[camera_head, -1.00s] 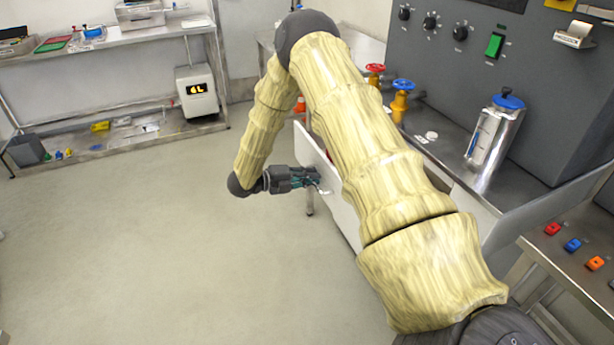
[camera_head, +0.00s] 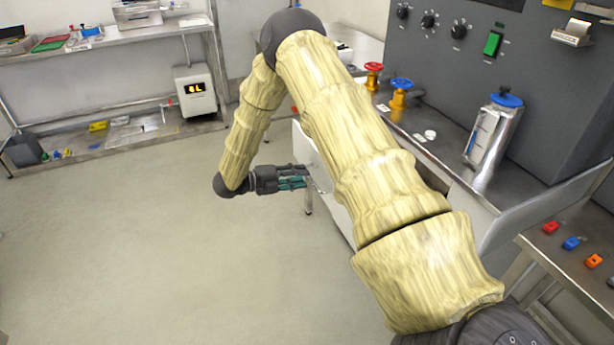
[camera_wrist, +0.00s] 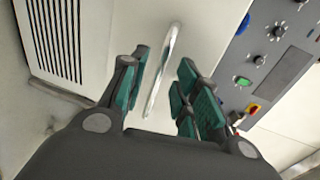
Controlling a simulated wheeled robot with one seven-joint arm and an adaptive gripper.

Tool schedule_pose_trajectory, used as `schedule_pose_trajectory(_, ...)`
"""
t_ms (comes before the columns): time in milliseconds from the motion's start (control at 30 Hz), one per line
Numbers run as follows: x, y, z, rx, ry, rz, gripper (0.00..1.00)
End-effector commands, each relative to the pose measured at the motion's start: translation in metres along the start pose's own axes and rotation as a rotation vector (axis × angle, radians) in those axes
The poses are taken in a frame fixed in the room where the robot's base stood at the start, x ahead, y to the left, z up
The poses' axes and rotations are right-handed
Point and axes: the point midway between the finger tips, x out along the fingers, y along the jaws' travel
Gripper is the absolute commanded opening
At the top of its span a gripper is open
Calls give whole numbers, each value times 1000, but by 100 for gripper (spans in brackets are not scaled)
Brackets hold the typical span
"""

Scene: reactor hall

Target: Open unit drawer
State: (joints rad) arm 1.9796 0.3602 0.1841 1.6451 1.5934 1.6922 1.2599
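The white drawer front (camera_head: 343,218) stands out from the front of the steel bench, mostly behind my arm, which hides most of the space behind it. Its thin metal handle (camera_wrist: 163,65) shows in the wrist view as a curved bar. My gripper (camera_head: 306,183) is at the left face of the drawer front. In the wrist view my gripper (camera_wrist: 163,88) is open, its teal-padded fingers on either side of the handle, with visible gaps between pads and bar.
The bench carries a red valve (camera_head: 373,75), a blue-topped valve (camera_head: 400,92) and a steel canister (camera_head: 494,130) before a grey control panel (camera_head: 460,70). Shelving (camera_head: 120,45) stands at the back left. The floor (camera_head: 170,250) left of the drawer is clear.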

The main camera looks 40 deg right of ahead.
Motion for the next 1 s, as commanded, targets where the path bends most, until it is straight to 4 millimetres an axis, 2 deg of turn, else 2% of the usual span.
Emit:
schedule_pose_trajectory(200,-42,0,1,0,-3,0,31)
schedule_pose_trajectory(400,-69,0,1,0,-2,-1,31)
schedule_pose_trajectory(600,-82,0,0,-1,0,0,31)
schedule_pose_trajectory(1000,-82,0,0,0,0,0,31)
